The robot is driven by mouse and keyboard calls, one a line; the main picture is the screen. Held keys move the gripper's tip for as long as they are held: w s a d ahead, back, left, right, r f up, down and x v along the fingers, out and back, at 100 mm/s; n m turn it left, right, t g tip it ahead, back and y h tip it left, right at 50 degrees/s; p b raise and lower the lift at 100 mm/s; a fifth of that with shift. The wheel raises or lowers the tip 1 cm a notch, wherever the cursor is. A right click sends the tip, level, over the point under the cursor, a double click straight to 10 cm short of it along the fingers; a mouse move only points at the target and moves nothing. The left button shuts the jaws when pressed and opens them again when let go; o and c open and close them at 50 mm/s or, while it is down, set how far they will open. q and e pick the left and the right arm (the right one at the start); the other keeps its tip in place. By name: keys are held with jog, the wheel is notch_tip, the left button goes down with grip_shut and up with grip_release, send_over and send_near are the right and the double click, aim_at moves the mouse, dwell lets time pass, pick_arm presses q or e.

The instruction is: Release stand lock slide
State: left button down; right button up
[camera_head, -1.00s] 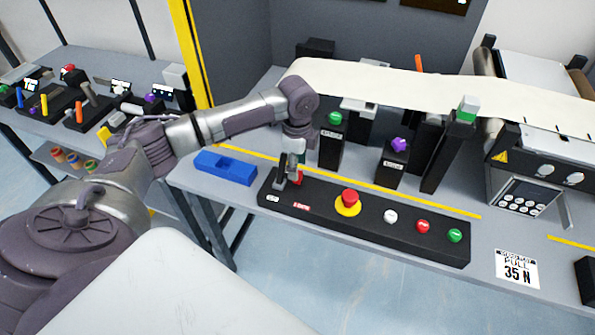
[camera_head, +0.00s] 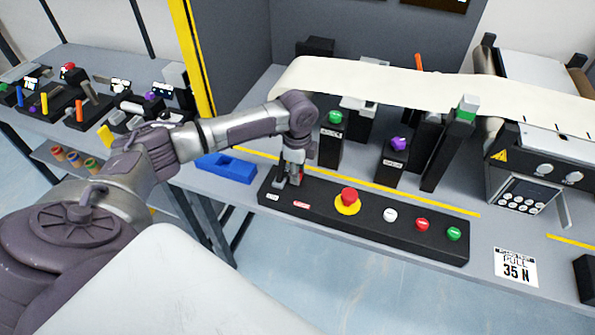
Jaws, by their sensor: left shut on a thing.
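A long black control panel (camera_head: 325,213) lies along the front of the table. My left gripper (camera_head: 289,179) points down at its left end, between a white label and a red label. It is shut on a small control there, mostly hidden by the fingers. I cannot tell whether this is the held control, and no lock slide can be made out by name. My right gripper is not in view.
Along the panel are a red mushroom button (camera_head: 348,196) and white, red and green buttons. Behind stand black posts with a green knob (camera_head: 335,117) and a purple knob (camera_head: 399,144). A cream belt (camera_head: 390,88) runs above. A blue tray (camera_head: 226,167) lies left.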

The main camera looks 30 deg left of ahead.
aim_at(311, 183)
pick_arm(q)
jog(key=d, duration=0.1)
jog(key=d+p, duration=0.1)
jog(key=d, duration=0.1)
jog(key=shift+w+r+p, duration=0.2)
jog(key=shift+w+p, duration=0.1)
jog(key=shift+w, duration=0.05)
jog(key=shift+w+d+f, duration=0.1)
jog(key=shift+d, duration=0.3)
jog(key=c, duration=0.9)
grip_release()
jog(key=shift+d, duration=0.1)
